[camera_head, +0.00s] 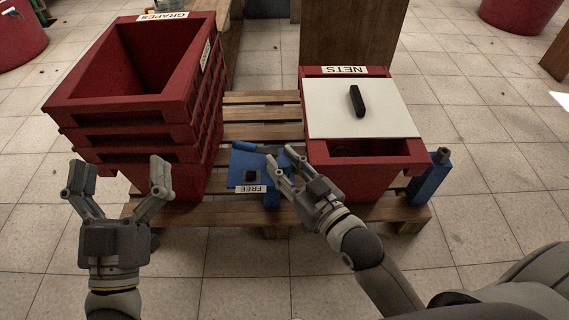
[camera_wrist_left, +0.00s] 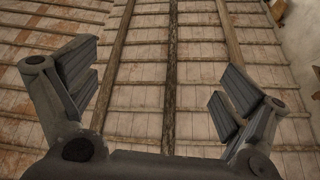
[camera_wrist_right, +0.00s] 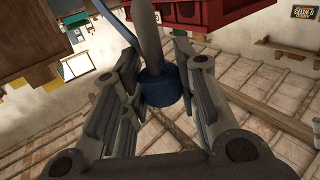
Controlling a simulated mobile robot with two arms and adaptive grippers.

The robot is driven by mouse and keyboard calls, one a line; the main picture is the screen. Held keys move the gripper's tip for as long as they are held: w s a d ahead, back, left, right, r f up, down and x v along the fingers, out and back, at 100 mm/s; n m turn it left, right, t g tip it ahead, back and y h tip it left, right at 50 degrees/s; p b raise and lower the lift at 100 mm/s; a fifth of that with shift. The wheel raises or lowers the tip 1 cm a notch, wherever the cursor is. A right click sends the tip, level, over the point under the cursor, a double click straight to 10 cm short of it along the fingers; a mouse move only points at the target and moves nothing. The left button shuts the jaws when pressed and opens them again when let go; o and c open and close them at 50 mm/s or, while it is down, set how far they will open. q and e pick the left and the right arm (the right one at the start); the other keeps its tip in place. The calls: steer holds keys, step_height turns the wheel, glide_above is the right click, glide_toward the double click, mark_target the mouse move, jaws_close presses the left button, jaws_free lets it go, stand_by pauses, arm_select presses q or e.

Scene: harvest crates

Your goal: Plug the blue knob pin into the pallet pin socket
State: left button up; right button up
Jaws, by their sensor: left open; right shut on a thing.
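My right gripper (camera_head: 280,165) is shut on the blue knob pin, beside the left wall of the NETS crate. In the right wrist view the blue knob (camera_wrist_right: 161,86) sits between the fingers, with its grey shaft (camera_wrist_right: 150,40) pointing away from the gripper. In the head view the fingers partly hide the pin.
Stacked red GRAPES crates (camera_head: 130,105) stand on the left. The red NETS crate (camera_head: 362,190) has a white lid (camera_head: 385,110) with a black handle (camera_head: 357,100). A blue block (camera_head: 430,180) with a grey post stands at its right. Tiled floor in front is clear.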

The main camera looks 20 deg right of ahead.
arm_select(q)
step_height(320, 180, down, 7)
steer(key=w+g+y+p, duration=0.1)
steer(key=g, duration=0.3)
steer(key=shift+w+a+y+p, duration=0.25)
steer(key=shift+a+y+p, duration=0.05)
stand_by(0.8)
stand_by(0.3)
